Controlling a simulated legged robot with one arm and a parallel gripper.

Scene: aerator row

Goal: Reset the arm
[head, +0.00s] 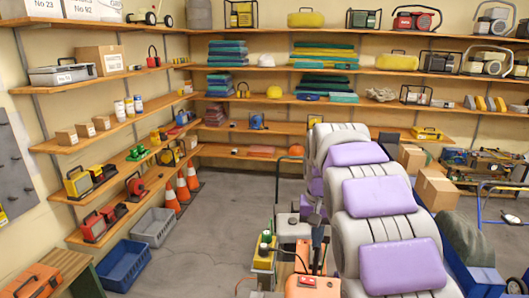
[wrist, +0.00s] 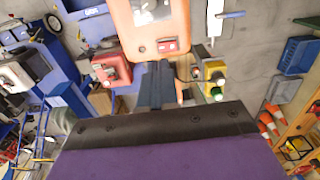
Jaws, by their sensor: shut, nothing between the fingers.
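My arm, with grey links and purple pads, fills the middle right of the head view. In the wrist view my gripper (wrist: 158,85) shows as dark, narrow fingers pointing away from the camera, closed together with nothing between them. A black edge with screws and a purple surface fill the bottom of that view. Beyond the fingertips is an orange-framed machine (wrist: 128,30) with a light panel and a red part. I cannot tell how far it is from the fingers. In the head view I cannot make out the fingers.
Wall shelves (head: 130,158) hold boxes, tools and folded cloths. Orange cones (head: 182,188), a blue crate (head: 124,266) and a grey crate (head: 154,227) stand at left. Cardboard boxes (head: 436,189) are right of my arm. Grey floor (head: 225,215) is open between crates and arm.

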